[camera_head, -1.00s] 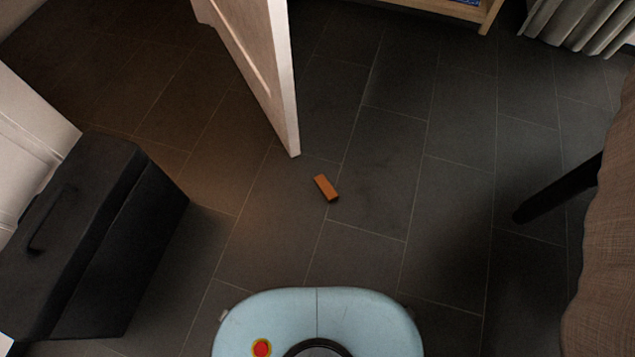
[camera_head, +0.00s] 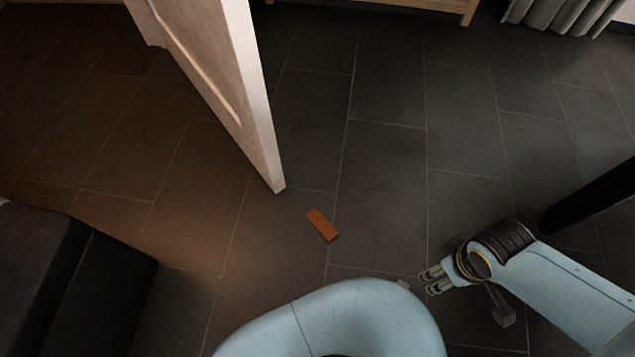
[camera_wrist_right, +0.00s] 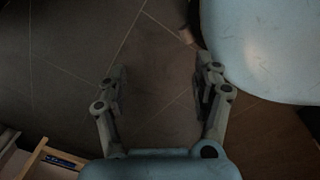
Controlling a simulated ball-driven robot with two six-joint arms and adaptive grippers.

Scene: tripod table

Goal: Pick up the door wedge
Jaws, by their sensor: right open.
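The door wedge (camera_head: 322,225) is a small orange-brown block lying on the dark tiled floor in the head view. It lies just beyond my light blue base and a little right of the door's lower corner. My right gripper (camera_head: 432,279) is to the right of the wedge and nearer to me, apart from it. In the right wrist view my right gripper (camera_wrist_right: 161,82) has its two fingers spread with only floor between them. I cannot make out the wedge for certain in that view. My left gripper is not in view.
An open white door (camera_head: 225,95) stands beyond the wedge to the left. A black box-like piece (camera_head: 100,285) is at the lower left. A dark leg (camera_head: 595,207) is at the right. A wooden furniture edge (camera_head: 400,5) and grey curtain (camera_head: 565,15) are at the back. Floor around the wedge is clear.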

